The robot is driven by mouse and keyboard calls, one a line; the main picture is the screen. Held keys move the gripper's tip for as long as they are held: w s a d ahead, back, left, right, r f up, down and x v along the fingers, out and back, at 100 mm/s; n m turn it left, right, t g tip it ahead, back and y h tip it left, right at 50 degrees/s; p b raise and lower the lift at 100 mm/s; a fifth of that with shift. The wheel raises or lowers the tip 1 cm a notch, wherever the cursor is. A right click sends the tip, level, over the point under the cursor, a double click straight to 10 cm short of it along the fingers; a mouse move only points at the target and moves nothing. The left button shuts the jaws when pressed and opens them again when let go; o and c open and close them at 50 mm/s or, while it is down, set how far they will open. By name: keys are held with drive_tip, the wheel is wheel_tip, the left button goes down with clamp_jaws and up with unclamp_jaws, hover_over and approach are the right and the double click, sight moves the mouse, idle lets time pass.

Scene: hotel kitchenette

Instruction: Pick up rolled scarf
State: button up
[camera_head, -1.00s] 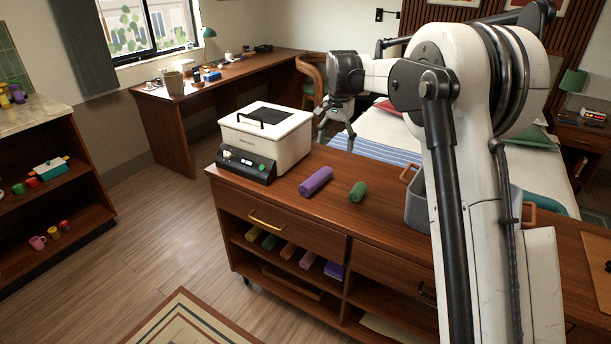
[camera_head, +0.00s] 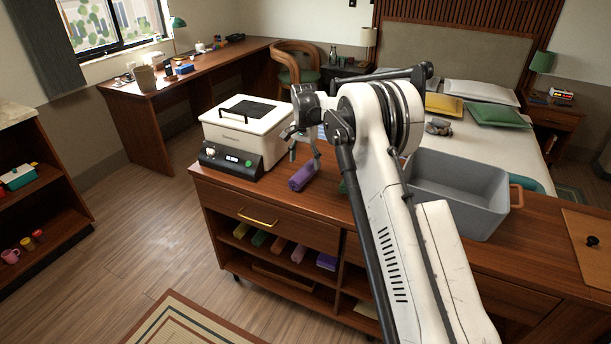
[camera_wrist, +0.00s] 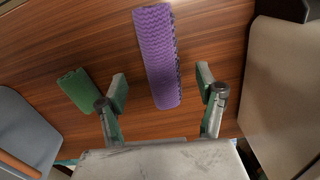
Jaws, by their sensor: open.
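A purple rolled cloth (camera_head: 302,177) lies on the wooden cabinet top. In the wrist view this purple roll (camera_wrist: 158,55) lies lengthwise, its near end between the fingers in the picture. A shorter green roll (camera_head: 343,187) is just right of it, mostly hidden by my arm; it shows fully in the wrist view (camera_wrist: 77,90), left of the left finger. My gripper (camera_wrist: 162,82) is open and empty, pointing down above the near end of the purple roll. In the head view my gripper (camera_head: 303,150) is just behind and above the roll.
A white boxy appliance (camera_head: 240,135) stands close on the left of the purple roll. A grey bin (camera_head: 460,200) stands to the right on the cabinet top (camera_head: 225,188). Several coloured rolls (camera_head: 279,246) lie on the shelf below.

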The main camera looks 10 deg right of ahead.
sight(305, 169)
drive_tip(key=shift+s+f, duration=0.1)
drive_tip(key=shift+f, duration=3.15)
drive_tip(key=c, duration=1.3)
